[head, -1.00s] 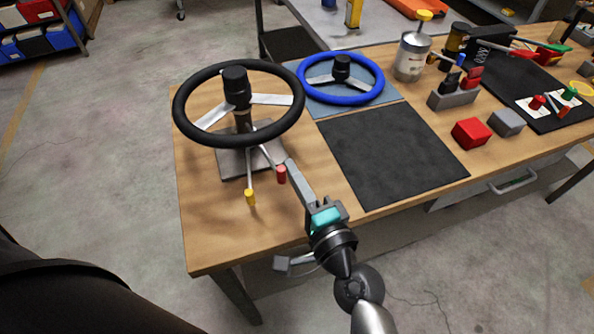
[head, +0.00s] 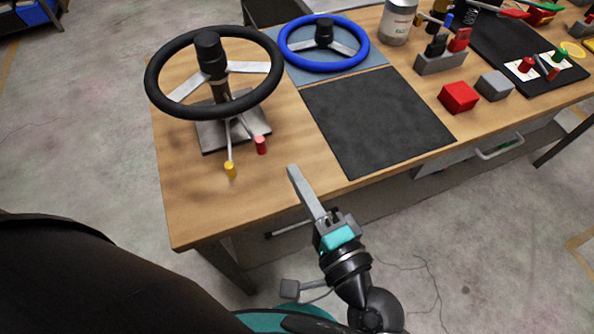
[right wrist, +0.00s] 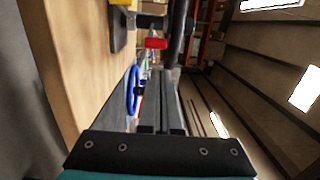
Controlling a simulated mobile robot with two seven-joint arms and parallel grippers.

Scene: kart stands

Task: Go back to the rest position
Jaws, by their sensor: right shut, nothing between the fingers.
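My right gripper (head: 293,172) is shut and empty. In the head view its fingertips are near the front edge of the wooden table (head: 190,215), and its arm comes up from below. In the right wrist view the shut fingers (right wrist: 162,80) point forward, with the table (right wrist: 75,70) on the left. The black steering wheel (head: 157,93) on its stand is to the left of the fingers, apart from them. Its red-tipped lever (head: 260,146) and yellow-tipped lever (head: 230,170) hang toward the front. My left gripper is not in view.
A blue steering wheel (head: 290,62) lies on a blue-grey mat (head: 377,62) behind. A bare black mat (head: 375,120) covers the table's middle. A red block (head: 458,97), a grey block (head: 495,86) and a metal can (head: 397,22) stand to the right. A drawer handle (head: 500,148) sticks out in front.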

